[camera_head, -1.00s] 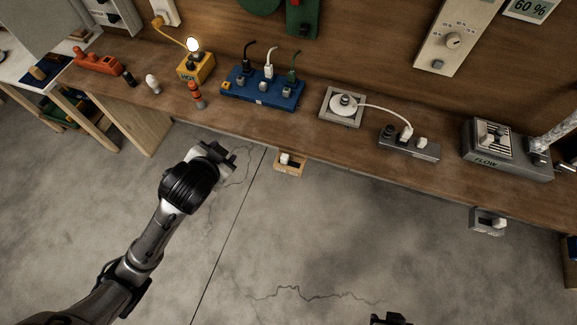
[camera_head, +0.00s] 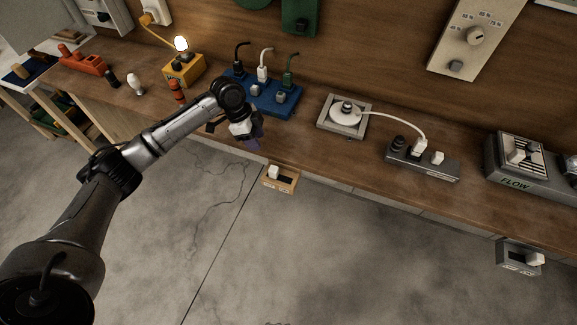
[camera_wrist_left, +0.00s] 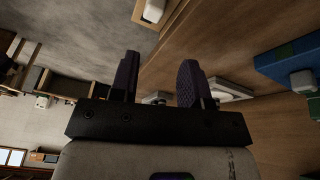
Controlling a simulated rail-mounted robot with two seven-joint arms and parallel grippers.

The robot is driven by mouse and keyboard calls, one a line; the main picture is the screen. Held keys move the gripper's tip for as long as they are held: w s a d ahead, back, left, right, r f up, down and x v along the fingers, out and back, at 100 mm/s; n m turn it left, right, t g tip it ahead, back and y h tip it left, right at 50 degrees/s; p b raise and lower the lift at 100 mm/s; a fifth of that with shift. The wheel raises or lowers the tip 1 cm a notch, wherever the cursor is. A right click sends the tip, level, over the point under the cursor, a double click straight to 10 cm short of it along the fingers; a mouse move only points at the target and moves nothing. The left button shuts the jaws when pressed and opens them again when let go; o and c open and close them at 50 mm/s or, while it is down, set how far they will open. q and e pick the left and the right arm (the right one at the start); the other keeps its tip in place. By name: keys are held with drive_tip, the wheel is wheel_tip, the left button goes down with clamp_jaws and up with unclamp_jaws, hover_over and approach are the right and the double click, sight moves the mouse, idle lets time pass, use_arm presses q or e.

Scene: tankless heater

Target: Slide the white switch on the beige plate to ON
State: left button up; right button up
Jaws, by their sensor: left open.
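The beige plate (camera_head: 284,186) is mounted on the front edge of the bench, near the middle of the head view. Its white switch (camera_head: 274,172) stands at the left end of a dark slot; the lettering below is too small to read. In the left wrist view the white switch (camera_wrist_left: 153,10) shows at the top edge, beyond the fingertips. My left gripper (camera_head: 252,141) is above the bench front edge, up and left of the plate, apart from it. In the left wrist view its fingers (camera_wrist_left: 158,75) are spread and empty. My right gripper is out of view.
Behind the gripper is a blue block with plugs (camera_head: 275,98). A square plate with a round white plug (camera_head: 344,116) and a grey power strip (camera_head: 424,161) lie to the right. A grey switch box (camera_head: 519,257) hangs further right. The floor before the bench is clear.

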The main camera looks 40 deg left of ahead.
sight(273, 168)
use_arm(q)
drive_tip(key=d+f+m+b, duration=0.1)
drive_tip(key=d+f, duration=0.1)
drive_tip(key=f, duration=0.2)
drive_tip(key=d+f+m+b, duration=0.1)
drive_tip(key=f, duration=0.3)
drive_tip(key=d+f+m, duration=0.1)
drive_tip(key=d+f, duration=0.1)
drive_tip(key=f, duration=0.2)
drive_tip(key=shift+w+d+f+b, duration=0.3)
drive_tip(key=shift+w+b, duration=0.05)
drive_tip(key=shift+b, duration=0.05)
clamp_jaws()
